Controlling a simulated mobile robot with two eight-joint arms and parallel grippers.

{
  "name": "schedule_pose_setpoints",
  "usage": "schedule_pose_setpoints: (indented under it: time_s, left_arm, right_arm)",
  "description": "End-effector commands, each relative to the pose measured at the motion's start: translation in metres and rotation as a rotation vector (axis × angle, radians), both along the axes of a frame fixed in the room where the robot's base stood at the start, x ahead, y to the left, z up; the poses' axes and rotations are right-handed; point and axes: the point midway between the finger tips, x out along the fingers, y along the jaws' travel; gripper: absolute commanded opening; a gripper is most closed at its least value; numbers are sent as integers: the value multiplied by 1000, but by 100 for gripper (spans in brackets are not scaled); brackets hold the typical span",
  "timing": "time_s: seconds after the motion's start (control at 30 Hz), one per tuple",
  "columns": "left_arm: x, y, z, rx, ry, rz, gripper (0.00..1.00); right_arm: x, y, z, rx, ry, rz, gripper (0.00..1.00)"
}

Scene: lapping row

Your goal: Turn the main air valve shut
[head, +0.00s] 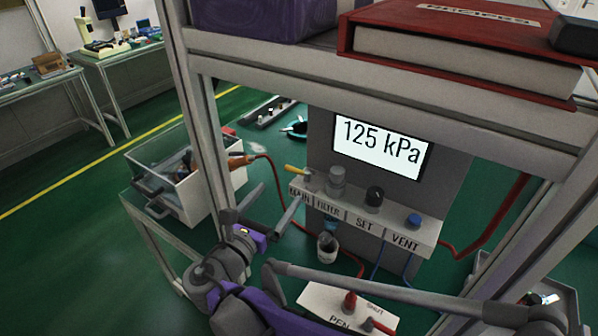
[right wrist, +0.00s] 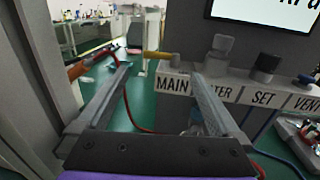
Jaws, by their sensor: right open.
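The main air valve has a yellow handle (head: 295,169) on a grey body at the left end of the manifold (head: 372,218), above the label MAIN. The handle points left from the body. In the right wrist view the yellow handle (right wrist: 157,55) lies between and beyond my fingertips. My right gripper (head: 264,209) is open and empty, in front of the manifold and below and left of the handle, apart from it; its spread fingers also show in the right wrist view (right wrist: 162,70). My left gripper is not in view.
A display (head: 381,146) reads 125 kPa. FILTER, SET and VENT fittings stand right of the valve. A frame post (head: 205,135) rises left of my right gripper, and a shelf with a red book (head: 455,50) is above. A grey bin (head: 185,185) stands at left.

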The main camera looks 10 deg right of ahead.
Motion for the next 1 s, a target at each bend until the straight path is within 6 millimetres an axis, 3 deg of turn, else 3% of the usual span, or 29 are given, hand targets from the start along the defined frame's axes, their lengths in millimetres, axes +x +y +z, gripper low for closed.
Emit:
schedule_pose_setpoints:
  time_s: [0.6, 1.0]
  left_arm:
    - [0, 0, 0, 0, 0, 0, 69]
    - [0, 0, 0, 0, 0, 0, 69]
  right_arm:
    - [76, -60, 0, 1, 0, -2, 100]
    - [83, -65, 0, 2, 0, 0, 100]
